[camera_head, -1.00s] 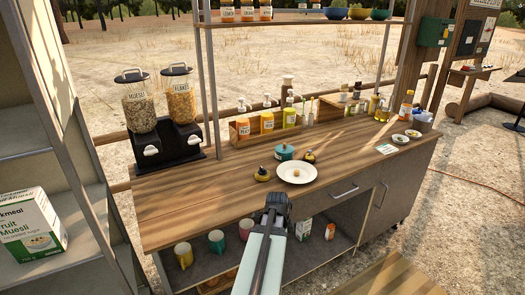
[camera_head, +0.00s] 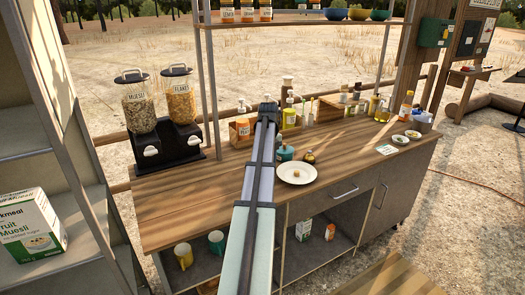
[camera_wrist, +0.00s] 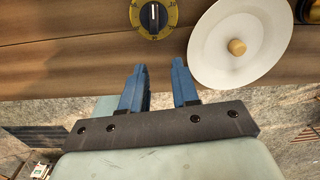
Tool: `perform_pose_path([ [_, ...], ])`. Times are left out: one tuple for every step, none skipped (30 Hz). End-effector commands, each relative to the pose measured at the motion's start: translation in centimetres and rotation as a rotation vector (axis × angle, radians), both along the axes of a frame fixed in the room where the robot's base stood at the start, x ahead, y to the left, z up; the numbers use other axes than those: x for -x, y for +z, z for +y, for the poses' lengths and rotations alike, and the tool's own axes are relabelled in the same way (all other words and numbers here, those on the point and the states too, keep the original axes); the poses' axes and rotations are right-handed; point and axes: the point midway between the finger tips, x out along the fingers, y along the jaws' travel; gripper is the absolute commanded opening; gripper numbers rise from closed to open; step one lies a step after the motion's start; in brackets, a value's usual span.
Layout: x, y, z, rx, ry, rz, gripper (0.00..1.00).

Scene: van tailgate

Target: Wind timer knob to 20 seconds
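The timer (camera_wrist: 172,18) shows at the top of the wrist view, a yellow dial with marks around a black knob (camera_wrist: 154,16). A white line on the knob runs roughly up and down in the picture; the dial's numbers are too small to read surely. My gripper (camera_wrist: 159,66) is open and empty, its two blue fingers apart, short of the timer and not touching it. In the head view my gripper (camera_head: 268,108) is at the arm's far end over the counter, and my arm hides the timer there.
A white plate (camera_head: 286,177) with a small yellowish piece lies right of the timer on the wooden counter (camera_head: 180,205). Bottles and cereal dispensers (camera_head: 172,128) stand farther back.

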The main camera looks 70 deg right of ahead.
Motion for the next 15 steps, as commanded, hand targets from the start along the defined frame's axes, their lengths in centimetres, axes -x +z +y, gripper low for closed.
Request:
perform_pose_path([
  [-1.2,0.9,-1.4,0.001,-0.044,-0.007,0.30],
  [-1.7,1.2,-1.8,0.001,-0.069,-0.009,0.30],
  [-2.2,1.6,-2.2,0.000,-0.099,-0.012,0.30],
  [-2.5,1.9,-2.4,-0.001,-0.118,-0.014,0.30],
  [-2.7,2.0,-2.6,-0.001,-0.133,-0.016,0.30],
  [-3.0,2.2,-2.7,-0.002,-0.150,-0.017,0.30],
  [-3.2,2.3,-2.8,-0.002,-0.159,-0.018,0.30],
  [-3.3,2.4,-2.8,-0.003,-0.166,-0.019,0.30],
  [-3.3,2.4,-2.9,-0.003,-0.172,-0.020,0.30],
  [-3.4,2.3,-2.9,-0.003,-0.174,-0.020,0.30],
  [-3.4,2.3,-2.8,-0.003,-0.175,-0.020,0.30],
  [-3.4,2.2,-2.8,-0.003,-0.175,-0.020,0.30],
  [-3.4,2.1,-2.8,-0.003,-0.175,-0.020,0.30],
  [-3.4,1.9,-2.8,-0.003,-0.175,-0.020,0.30],
  [-3.3,1.8,-2.8,-0.003,-0.175,-0.020,0.30],
])
